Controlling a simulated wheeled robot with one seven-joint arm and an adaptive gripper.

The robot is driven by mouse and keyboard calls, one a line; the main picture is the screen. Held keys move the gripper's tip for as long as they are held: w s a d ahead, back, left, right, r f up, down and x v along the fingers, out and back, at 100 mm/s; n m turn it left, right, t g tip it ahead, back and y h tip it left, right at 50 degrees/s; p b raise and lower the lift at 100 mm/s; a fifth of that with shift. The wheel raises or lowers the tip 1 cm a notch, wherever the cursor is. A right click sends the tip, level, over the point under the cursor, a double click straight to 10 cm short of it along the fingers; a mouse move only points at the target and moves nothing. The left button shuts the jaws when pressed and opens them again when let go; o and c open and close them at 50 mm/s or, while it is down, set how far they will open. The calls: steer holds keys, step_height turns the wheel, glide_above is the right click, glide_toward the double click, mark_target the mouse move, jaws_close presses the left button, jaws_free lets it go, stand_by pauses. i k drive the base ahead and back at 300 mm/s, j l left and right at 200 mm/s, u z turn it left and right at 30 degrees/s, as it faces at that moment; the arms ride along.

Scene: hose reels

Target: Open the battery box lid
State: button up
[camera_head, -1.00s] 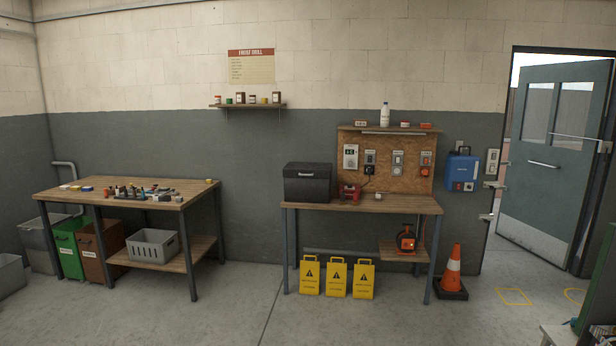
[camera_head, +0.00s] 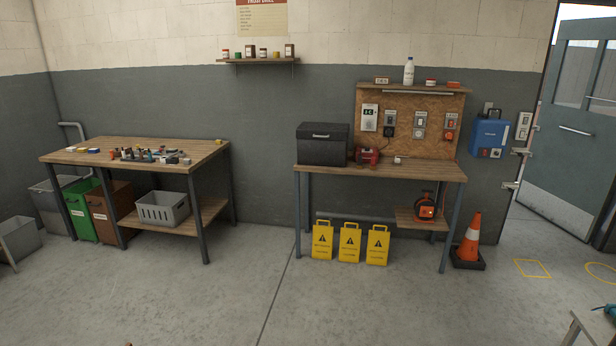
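A black box with a lid and a light handle on its front (camera_head: 322,150) stands at the left end of the right-hand workbench (camera_head: 400,171). It looks like the battery box, and its lid is shut. A blue case (camera_head: 489,137) hangs on the wall to the right of the bench. My gripper is not in view.
A red device (camera_head: 368,156) sits beside the black box. Yellow signs (camera_head: 349,243) stand below the bench, and an orange cone (camera_head: 469,240) stands at its right. Another workbench (camera_head: 135,150) with small items is at left. The floor in front (camera_head: 310,300) is clear.

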mark_target(306, 130)
steer(key=i, duration=4.25)
steer(key=i+l+u, duration=0.2)
steer(key=i, duration=0.6)
steer(key=j, duration=0.1)
